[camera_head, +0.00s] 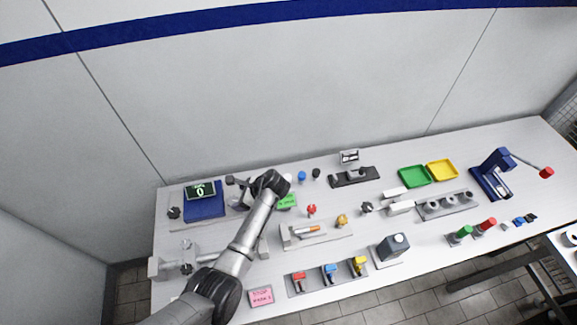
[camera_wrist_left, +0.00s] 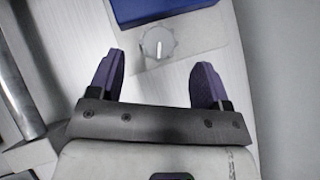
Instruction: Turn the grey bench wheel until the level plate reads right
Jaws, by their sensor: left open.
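A round grey knob (camera_wrist_left: 158,42) with a white pointer line sits on a pale plate beside a blue block (camera_wrist_left: 160,8) in the left wrist view; I take it to be the grey wheel. In the head view the blue block (camera_head: 204,207) carries a dark display plate (camera_head: 200,191) with a green 0; its smaller lettering is too small to read. My left gripper (camera_head: 233,190) is just right of that block, and largely hides the knob there. In the left wrist view the gripper (camera_wrist_left: 157,80) is open and empty, with the knob ahead, between the finger lines and apart from them.
A green note (camera_head: 287,201) is close to my arm. Green (camera_head: 414,177) and yellow (camera_head: 442,169) trays stand farther right. Red, blue and yellow handles (camera_head: 330,272) line the front.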

